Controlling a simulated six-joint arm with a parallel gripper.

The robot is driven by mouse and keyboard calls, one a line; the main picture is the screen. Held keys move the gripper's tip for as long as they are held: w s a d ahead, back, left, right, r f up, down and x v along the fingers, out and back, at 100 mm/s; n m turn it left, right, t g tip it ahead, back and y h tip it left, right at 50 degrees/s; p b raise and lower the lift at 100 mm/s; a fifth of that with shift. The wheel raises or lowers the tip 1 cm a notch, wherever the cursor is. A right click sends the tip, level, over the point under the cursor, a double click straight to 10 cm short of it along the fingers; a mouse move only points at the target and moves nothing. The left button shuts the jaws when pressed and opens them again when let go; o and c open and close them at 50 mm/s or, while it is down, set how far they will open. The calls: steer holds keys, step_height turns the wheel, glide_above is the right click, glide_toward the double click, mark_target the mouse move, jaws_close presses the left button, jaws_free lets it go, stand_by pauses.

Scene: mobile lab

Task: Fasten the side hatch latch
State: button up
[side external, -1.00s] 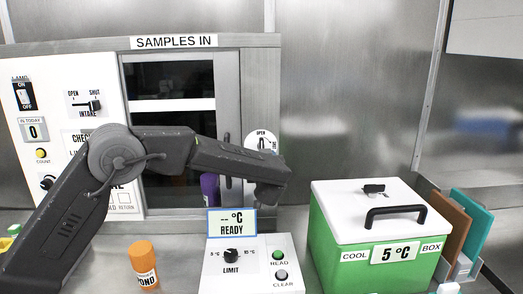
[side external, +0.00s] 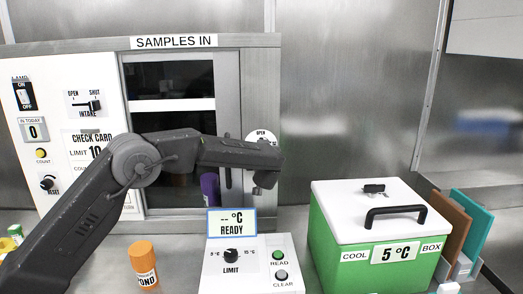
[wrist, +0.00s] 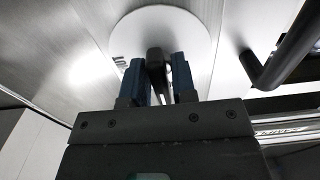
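The hatch latch is a dark lever (wrist: 156,64) on a round white plate (wrist: 200,42) in the wrist view. In the side view the plate's top (side external: 262,134), marked OPEN, shows above my arm, which hides the lever. My gripper (wrist: 158,72) has one blue finger on each side of the lever. A narrow light gap shows beside the lever, so the fingers look open around it; contact is unclear. My gripper (side external: 264,188) also shows in the side view, in front of the hatch frame's right edge. The hatch window (side external: 172,82) is in the SAMPLES IN cabinet.
A black bar handle (wrist: 280,50) is right of the latch in the wrist view. Below my gripper stands the reader box (side external: 258,268) with its display (side external: 232,222). A green cool box (side external: 345,262) is at the right. An orange jar (side external: 141,258) stands at the left.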

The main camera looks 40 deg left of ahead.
steer(key=c, duration=0.3)
steer(key=shift+c, duration=0.2)
steer(key=shift+m, duration=0.4)
steer(key=m, duration=0.7)
steer(key=shift+m, duration=0.3)
steer(key=m, duration=0.4)
steer(key=shift+m, duration=0.3)
steer(key=m, duration=0.4)
steer(key=shift+m, duration=0.4)
